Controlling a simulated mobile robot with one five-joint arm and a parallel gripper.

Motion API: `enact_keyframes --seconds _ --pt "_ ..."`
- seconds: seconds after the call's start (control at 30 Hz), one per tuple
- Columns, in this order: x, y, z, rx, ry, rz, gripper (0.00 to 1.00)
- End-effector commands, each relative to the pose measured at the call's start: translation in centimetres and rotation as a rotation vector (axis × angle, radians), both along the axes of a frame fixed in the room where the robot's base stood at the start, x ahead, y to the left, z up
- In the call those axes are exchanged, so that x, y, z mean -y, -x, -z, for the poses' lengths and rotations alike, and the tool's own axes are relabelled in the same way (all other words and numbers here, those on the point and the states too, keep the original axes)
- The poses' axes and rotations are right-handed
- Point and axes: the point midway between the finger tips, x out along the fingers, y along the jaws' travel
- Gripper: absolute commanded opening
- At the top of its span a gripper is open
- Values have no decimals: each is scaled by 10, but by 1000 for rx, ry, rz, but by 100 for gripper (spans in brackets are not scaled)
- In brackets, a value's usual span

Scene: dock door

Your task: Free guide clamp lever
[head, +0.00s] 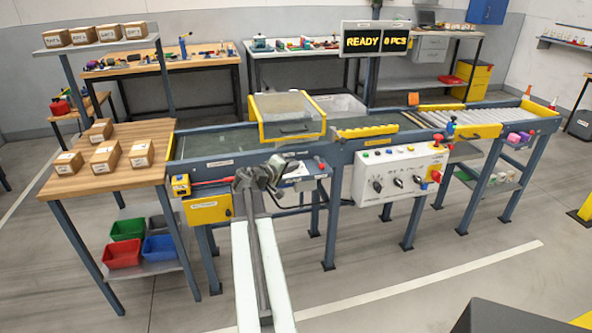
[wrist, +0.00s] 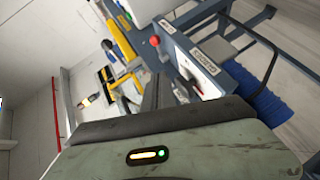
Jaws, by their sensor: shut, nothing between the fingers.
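My gripper (head: 272,172) is at the front edge of the conveyor, left of the control box, in the head view. It is shut and empty. In the wrist view its dark fingers (wrist: 157,92) point up the picture toward the blue-grey frame. I cannot tell for sure which part is the guide clamp lever. A red bar (head: 212,183) runs from a yellow block (head: 181,185) at the conveyor's left front toward my gripper. A small blue upright part (head: 450,128) stands by the yellow guide at the right. My arm hides part of the conveyor front.
A control box (head: 402,174) with knobs and a red button hangs in front of the conveyor. A yellow-framed clear cover (head: 290,115) stands over the belt. A wooden table (head: 128,136) with boxes is at the left. The floor in front is mostly clear.

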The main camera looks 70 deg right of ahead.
Motion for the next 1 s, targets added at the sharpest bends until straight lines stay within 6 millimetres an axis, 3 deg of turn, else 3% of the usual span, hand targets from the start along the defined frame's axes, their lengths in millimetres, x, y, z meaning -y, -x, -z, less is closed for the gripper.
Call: enact_keyframes --seconds 0.03,0.3,0.53,1.0 --pt "14 1 7 -1 0 3 0" --pt "68 14 23 -1 0 3 0" --pt "78 42 34 -1 0 2 0" --pt "80 46 34 0 0 -1 0"
